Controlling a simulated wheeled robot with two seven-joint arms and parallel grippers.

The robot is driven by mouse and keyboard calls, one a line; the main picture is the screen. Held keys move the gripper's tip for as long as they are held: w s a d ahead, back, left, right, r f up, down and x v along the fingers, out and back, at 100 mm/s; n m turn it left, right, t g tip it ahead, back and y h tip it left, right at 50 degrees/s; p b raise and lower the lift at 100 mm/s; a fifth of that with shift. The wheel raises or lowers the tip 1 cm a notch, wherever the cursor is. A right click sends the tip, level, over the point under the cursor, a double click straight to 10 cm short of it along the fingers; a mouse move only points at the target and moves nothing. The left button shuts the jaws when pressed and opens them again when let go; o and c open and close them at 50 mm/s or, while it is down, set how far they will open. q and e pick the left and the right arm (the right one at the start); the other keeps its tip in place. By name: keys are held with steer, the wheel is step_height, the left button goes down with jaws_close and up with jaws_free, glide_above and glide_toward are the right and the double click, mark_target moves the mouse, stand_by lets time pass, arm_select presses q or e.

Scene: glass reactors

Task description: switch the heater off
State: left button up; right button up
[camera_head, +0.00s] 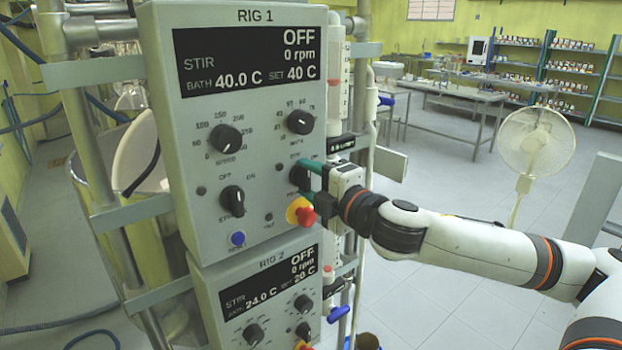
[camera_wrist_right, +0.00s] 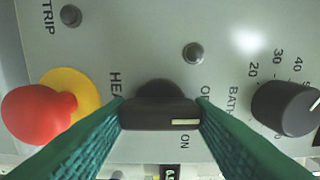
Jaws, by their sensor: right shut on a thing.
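The heater knob (camera_head: 298,176) is a black bar knob low on the right side of the RIG 1 panel (camera_head: 205,150). In the right wrist view the knob (camera_wrist_right: 150,116) lies across the picture, with a white mark at its right end. The partly hidden OFF label (camera_wrist_right: 205,95) and the ON label (camera_wrist_right: 184,141) are near that end; I cannot tell its exact setting. My right gripper (camera_head: 304,179) is shut on the knob, and its green fingers touch both ends in the right wrist view (camera_wrist_right: 160,114). My left gripper is not in view.
A red emergency button (camera_head: 306,216) on a yellow base is just below the gripper. The bath knob (camera_head: 299,122) is above. The RIG 2 panel (camera_head: 262,290) is underneath. A white fan (camera_head: 537,140) stands far right; open floor lies between.

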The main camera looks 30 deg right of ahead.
steer(key=shift+o, duration=0.2)
steer(key=o, duration=1)
steer(key=shift+c, duration=0.2)
